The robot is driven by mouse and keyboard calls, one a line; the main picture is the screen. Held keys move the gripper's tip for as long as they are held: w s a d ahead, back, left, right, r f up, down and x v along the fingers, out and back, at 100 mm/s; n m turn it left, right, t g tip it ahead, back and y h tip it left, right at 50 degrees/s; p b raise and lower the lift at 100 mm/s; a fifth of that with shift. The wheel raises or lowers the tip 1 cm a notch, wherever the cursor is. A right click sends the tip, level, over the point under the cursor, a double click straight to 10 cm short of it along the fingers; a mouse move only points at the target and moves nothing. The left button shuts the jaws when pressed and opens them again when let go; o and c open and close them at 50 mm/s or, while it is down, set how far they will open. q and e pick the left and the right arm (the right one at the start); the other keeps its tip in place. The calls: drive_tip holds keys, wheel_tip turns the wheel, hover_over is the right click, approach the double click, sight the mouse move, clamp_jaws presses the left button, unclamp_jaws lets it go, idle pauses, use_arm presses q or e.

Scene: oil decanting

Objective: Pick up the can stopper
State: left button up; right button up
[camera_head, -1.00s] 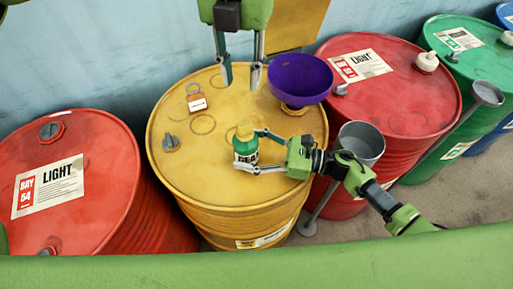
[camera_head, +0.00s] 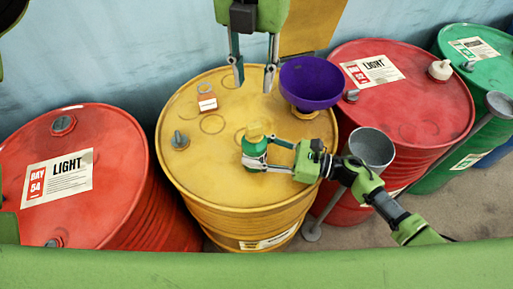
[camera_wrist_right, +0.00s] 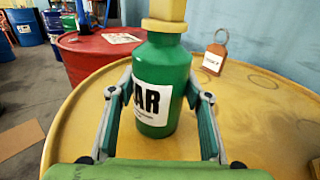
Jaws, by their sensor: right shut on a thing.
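The can stopper (camera_head: 256,131) is yellow and sits on top of a small green can (camera_wrist_right: 165,70) with a white label. The stopper also shows at the top edge of the right wrist view (camera_wrist_right: 165,23), partly cut off. The can is upright at the yellow drum's top; I cannot tell whether it touches it. My right gripper (camera_head: 254,156) is shut on the can, one finger on each side, below the stopper. My left gripper (camera_head: 253,83) hangs above and behind the stopper, open and empty, its fingers pointing down.
The yellow drum (camera_head: 215,165) carries a purple funnel (camera_head: 310,82), a small tag (camera_head: 207,101) and a grey plug (camera_head: 179,140). Red drums stand at left (camera_head: 110,150) and right (camera_head: 425,100). A grey metal funnel (camera_head: 371,147) stands near my right arm.

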sight(254, 124)
use_arm(q)
wheel_tip(254, 124, down, 10)
drive_tip(key=m, duration=1)
drive_tip(key=shift+w+d+f+m, duration=0.1)
drive_tip(key=shift+w+m, duration=0.05)
drive_tip(key=shift+m, duration=0.15)
drive_tip(key=shift+f, duration=2.7)
drive_tip(key=c, duration=0.8)
